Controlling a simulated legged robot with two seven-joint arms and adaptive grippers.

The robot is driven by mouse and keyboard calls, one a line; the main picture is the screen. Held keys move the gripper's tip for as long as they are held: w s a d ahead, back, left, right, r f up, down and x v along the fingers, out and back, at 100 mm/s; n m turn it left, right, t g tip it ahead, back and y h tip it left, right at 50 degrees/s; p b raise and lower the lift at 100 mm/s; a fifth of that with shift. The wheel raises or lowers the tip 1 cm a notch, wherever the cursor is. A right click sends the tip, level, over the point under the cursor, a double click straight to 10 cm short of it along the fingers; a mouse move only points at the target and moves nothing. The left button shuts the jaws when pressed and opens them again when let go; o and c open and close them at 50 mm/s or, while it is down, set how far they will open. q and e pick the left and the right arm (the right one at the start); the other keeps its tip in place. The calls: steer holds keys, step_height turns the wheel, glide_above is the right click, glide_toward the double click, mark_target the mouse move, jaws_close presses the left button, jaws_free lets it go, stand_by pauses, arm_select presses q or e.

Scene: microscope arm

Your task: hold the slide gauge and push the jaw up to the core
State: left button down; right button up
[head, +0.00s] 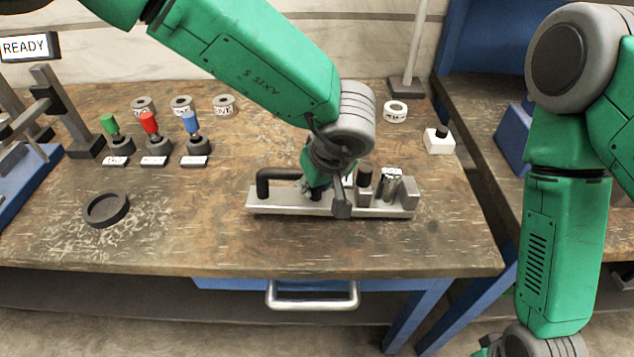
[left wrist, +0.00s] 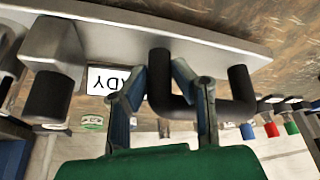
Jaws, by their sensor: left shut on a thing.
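The slide gauge (head: 280,204) is a pale metal bar lying along the middle of the bench. A bent black handle (head: 276,174) stands on its left half. My left gripper (head: 316,192) is shut on this handle, with one finger on each side of its bar in the left wrist view (left wrist: 165,105). The jaw is a grey block with a black knob (head: 364,176), right of the gripper. The shiny upright core (head: 391,187) stands close to the jaw's right, before the end block; any gap between them is unclear. My right gripper is mostly cut off at the bottom edge.
Green, red and blue handled tools (head: 150,126) stand at the back left, with several labelled rings behind. A dark round dish (head: 106,209) lies at the left. A white block with a black knob (head: 439,140) stands at the back right. The bench front is clear.

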arm_select(q)
steer(key=shift+f, duration=0.6)
stand_by(0.3)
steer(key=shift+s+f, duration=0.15)
steer(key=shift+f, duration=0.4)
stand_by(0.8)
steer(key=shift+s+f, duration=0.1)
stand_by(0.5)
steer(key=c, duration=1.6)
jaws_free()
steer(key=o, duration=0.3)
steer(key=shift+w, duration=0.3)
steer(key=shift+r, duration=0.2)
